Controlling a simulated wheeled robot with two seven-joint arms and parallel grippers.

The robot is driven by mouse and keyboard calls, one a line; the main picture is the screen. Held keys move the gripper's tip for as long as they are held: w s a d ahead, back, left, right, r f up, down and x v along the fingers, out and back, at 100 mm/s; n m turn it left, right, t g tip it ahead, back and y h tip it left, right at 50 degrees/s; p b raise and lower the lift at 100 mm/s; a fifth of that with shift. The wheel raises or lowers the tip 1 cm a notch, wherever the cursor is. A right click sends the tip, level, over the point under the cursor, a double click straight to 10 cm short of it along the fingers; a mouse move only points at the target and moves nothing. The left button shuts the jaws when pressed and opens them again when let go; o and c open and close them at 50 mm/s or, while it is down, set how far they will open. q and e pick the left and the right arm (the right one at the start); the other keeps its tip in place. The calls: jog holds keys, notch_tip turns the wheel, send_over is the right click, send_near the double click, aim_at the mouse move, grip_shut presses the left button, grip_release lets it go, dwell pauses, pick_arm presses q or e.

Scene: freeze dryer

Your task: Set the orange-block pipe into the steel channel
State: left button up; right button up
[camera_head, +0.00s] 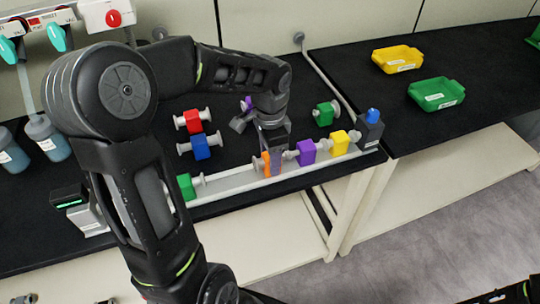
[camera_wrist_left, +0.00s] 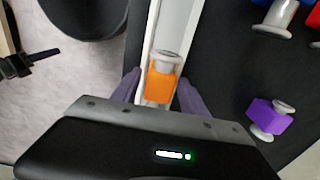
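The steel channel (camera_head: 240,181) is a long pale trough along the table's front edge; it also shows in the wrist view (camera_wrist_left: 188,28). The orange-block pipe (camera_wrist_left: 163,86) lies in line with the channel, and its grey flanged end is between the channel walls. In the head view the orange block (camera_head: 266,164) shows just below my left gripper (camera_head: 271,148). In the wrist view my left gripper's (camera_wrist_left: 160,95) purple fingers stand either side of the block, apart, with a narrow gap visible on the left. My right gripper cannot be made out clearly.
Green (camera_head: 186,186), purple (camera_head: 307,152) and yellow (camera_head: 340,143) block pipes are lined up along the channel. Red (camera_head: 193,121), blue (camera_head: 200,146) and another green (camera_head: 324,114) block pipe lie behind it. Yellow (camera_head: 397,59) and green (camera_head: 436,93) trays stand at the right.

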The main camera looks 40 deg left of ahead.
pick_arm(q)
jog(key=shift+o, duration=0.9)
jog(key=shift+r, duration=0.1)
notch_tip(320, 180, up, 8)
jog(key=shift+f, duration=0.2)
